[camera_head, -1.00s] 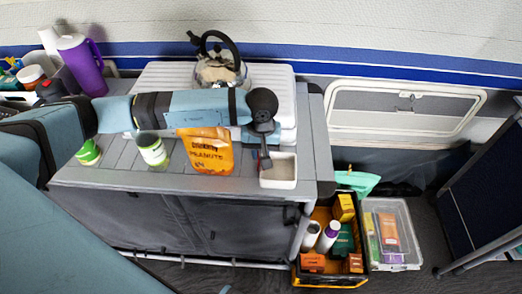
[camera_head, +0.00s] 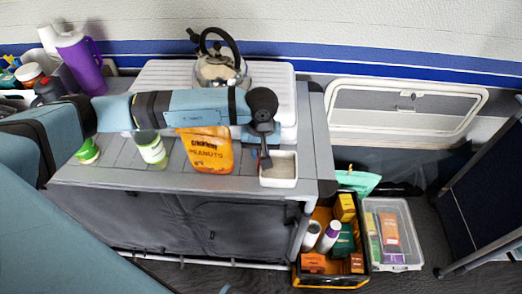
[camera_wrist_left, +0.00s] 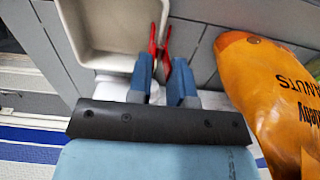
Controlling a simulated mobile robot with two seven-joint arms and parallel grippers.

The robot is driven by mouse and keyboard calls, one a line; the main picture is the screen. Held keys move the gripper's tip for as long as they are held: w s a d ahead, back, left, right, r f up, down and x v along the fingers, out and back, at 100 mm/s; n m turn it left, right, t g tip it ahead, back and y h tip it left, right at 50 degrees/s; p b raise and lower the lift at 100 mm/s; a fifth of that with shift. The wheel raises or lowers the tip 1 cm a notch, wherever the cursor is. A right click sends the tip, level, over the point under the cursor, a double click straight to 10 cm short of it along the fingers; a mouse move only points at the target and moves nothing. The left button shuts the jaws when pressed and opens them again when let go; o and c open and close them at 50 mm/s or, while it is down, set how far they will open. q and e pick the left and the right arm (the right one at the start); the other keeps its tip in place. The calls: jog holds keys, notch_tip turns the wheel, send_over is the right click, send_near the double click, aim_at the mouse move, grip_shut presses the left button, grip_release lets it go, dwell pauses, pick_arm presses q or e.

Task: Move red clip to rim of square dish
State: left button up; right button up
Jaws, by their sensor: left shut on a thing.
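The square dish (camera_head: 281,181) is a small white open dish near the right end of the grey counter. In the left wrist view its pale wall (camera_wrist_left: 78,30) fills the upper left. My left gripper (camera_wrist_left: 161,80) is shut on the red clip (camera_wrist_left: 166,46), which shows as two red prongs beyond the fingertips. The clip is at the dish's side wall, with one prong close to the rim; I cannot tell whether it touches. In the head view the left gripper (camera_head: 265,160) is at the dish's left edge, pointing down. My right gripper is not in view.
An orange peanuts bag (camera_head: 207,150) stands left of the dish, close to the gripper. Farther left are a green-labelled jar (camera_head: 152,150) and a green-lidded tin (camera_head: 87,152). A kettle (camera_head: 215,68) stands behind. A black crate (camera_head: 335,275) is below the counter's right end.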

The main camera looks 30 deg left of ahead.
pick_arm(q)
jog(key=shift+f, duration=0.15)
jog(key=shift+f+b, duration=0.15)
jog(key=shift+b, duration=0.4)
jog(key=o, duration=0.7)
jog(key=shift+r+p, duration=0.7)
jog(key=shift+r, duration=1.15)
jog(key=shift+r+p, duration=0.55)
jog(key=shift+r, duration=1.15)
